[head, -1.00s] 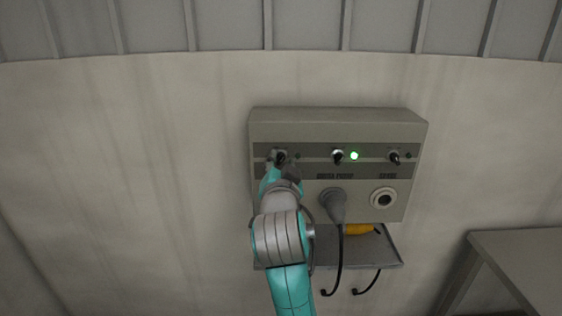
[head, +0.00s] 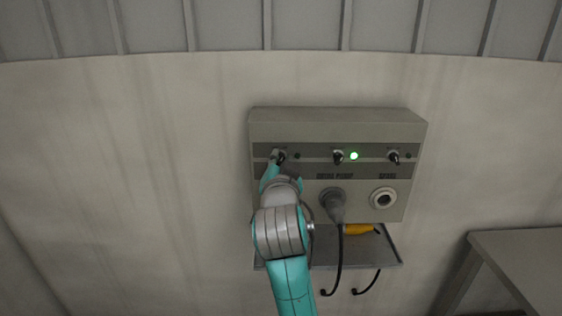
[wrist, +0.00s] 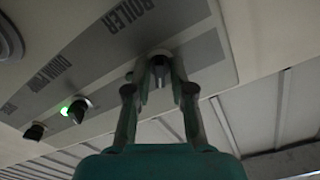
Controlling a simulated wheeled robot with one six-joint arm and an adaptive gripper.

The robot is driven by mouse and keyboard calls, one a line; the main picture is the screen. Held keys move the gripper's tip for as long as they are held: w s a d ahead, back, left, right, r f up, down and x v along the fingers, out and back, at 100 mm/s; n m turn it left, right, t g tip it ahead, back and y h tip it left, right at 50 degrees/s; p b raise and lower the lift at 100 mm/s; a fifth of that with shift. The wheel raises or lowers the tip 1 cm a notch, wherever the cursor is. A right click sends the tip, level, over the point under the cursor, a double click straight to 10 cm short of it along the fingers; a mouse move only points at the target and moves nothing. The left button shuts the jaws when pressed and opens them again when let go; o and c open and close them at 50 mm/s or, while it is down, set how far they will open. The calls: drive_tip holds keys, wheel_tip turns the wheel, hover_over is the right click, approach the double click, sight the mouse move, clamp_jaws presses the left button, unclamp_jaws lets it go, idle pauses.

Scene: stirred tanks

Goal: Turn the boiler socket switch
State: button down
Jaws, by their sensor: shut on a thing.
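The boiler socket switch is a small dark knob (head: 281,157) at the left end of the panel's switch row. In the wrist view the knob (wrist: 158,68) sits between my two fingertips, beside the printed word BOILER. My gripper (wrist: 158,82) is shut on it; in the head view the gripper (head: 275,168) reaches up to the knob from below and partly hides that side of the panel. The small lamp (head: 297,156) beside this switch is dark. The boiler socket below is hidden behind my arm.
The grey wall panel (head: 340,116) has a middle switch (head: 338,157) with a lit green lamp (head: 354,156) and a right switch (head: 394,157). A grey plug (head: 333,204) with a black cable sits below the middle switch. A shelf (head: 395,258) below holds a yellow object (head: 358,230).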

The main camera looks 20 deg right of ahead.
drive_tip(key=n, duration=0.6)
drive_tip(key=shift+a, duration=0.1)
drive_tip(key=n, duration=0.5)
drive_tip(key=shift+n, duration=0.4)
idle(0.3)
drive_tip(key=c, duration=1.2)
unclamp_jaws()
drive_tip(key=shift+c, duration=0.2)
